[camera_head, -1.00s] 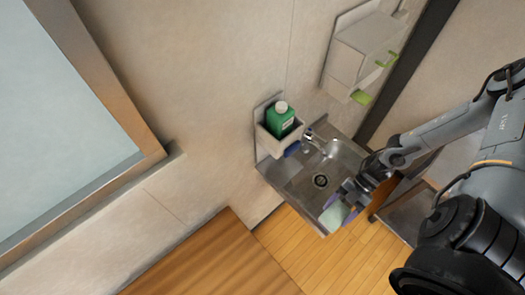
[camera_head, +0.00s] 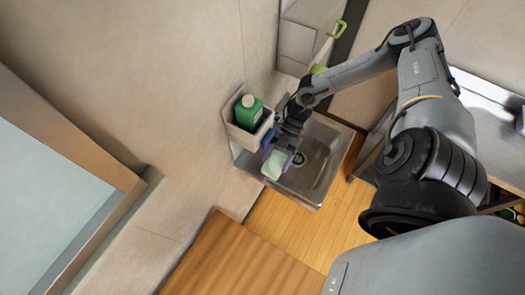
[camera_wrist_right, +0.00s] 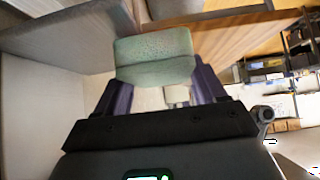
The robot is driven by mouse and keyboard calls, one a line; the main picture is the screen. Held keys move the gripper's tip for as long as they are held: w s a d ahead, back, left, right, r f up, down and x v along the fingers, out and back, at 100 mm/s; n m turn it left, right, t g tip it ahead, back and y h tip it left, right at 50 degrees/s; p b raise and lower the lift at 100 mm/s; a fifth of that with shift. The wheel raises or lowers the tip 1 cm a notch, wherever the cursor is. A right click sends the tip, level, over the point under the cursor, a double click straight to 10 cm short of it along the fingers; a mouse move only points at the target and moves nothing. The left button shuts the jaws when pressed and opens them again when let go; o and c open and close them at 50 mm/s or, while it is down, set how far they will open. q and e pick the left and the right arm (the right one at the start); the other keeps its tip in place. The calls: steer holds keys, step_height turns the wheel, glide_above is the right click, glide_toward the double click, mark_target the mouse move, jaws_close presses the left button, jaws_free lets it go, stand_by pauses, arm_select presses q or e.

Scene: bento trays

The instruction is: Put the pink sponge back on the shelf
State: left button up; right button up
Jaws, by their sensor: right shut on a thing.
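My right gripper (camera_head: 279,158) is shut on a pale green sponge (camera_head: 274,165), held over the left side of the sink. In the right wrist view the sponge (camera_wrist_right: 154,56) sits between the purple fingers of the gripper (camera_wrist_right: 158,78). No pink sponge shows; the held one looks green. A small white wall shelf (camera_head: 238,137) is just left of the gripper and holds a green bottle with a pale cap (camera_head: 248,112). A blue item (camera_head: 267,138) is at the shelf's right end, partly hidden beside the gripper. My left gripper is not in view.
The metal sink (camera_head: 318,168) lies beneath my right arm. A grey wall box with green handles (camera_head: 303,30) is above it. A wooden surface (camera_head: 225,258) is at the bottom, and a metal counter (camera_head: 490,125) is at the right.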

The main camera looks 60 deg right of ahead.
steer(key=w, duration=0.6)
steer(key=shift+d, duration=0.25)
steer(key=shift+p, duration=0.45)
steer(key=shift+s+f, duration=0.1)
steer(key=shift+f, duration=0.2)
steer(key=shift+f, duration=0.15)
steer(key=o, duration=1.1)
steer(key=shift+d+r, duration=0.1)
steer(key=shift+r, duration=0.1)
